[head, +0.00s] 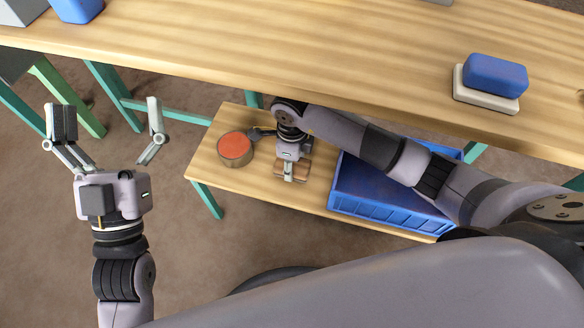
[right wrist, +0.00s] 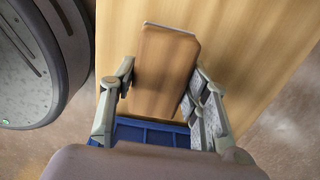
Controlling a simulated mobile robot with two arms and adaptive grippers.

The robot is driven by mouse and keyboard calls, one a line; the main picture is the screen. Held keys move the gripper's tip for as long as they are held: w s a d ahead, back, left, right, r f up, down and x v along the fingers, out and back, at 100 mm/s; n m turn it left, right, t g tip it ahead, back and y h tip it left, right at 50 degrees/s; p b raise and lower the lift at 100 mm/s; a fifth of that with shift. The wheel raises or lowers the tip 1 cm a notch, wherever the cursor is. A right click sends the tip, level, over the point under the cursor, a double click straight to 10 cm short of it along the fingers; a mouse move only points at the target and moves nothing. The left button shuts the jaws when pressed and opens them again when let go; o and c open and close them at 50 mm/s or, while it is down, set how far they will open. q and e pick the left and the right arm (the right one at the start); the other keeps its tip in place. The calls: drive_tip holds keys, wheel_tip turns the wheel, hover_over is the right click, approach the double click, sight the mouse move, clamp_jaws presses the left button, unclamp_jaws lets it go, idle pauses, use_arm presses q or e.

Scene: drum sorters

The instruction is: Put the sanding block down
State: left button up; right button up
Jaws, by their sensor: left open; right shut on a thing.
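The sanding block is a brown wooden block (head: 284,169) with a pale edge, over the low wooden bench (head: 213,155). My right gripper (head: 292,168) is shut on it and points down at the bench, between a round orange-topped tin and a blue crate. In the right wrist view the block (right wrist: 163,65) sits between the two fingers (right wrist: 158,88), with bench wood behind it. I cannot tell whether it touches the bench. My left gripper (head: 108,125) is open and empty, over the floor left of the bench.
The orange-topped tin (head: 235,150) stands on the bench near its left end, a small dark thing beside it. The blue crate (head: 375,205) takes up the right part, also seen in the right wrist view (right wrist: 150,130). The large table (head: 330,55) overhangs behind, carrying a blue block (head: 495,74) on a white base.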

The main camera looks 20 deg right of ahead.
use_arm(q)
drive_tip(key=shift+s+a+r+t+h+b, duration=0.2)
drive_tip(key=shift+s+r+t+h+b, duration=0.3)
drive_tip(key=shift+s+r+t, duration=0.95)
use_arm(e)
drive_tip(key=shift+f, duration=1.1)
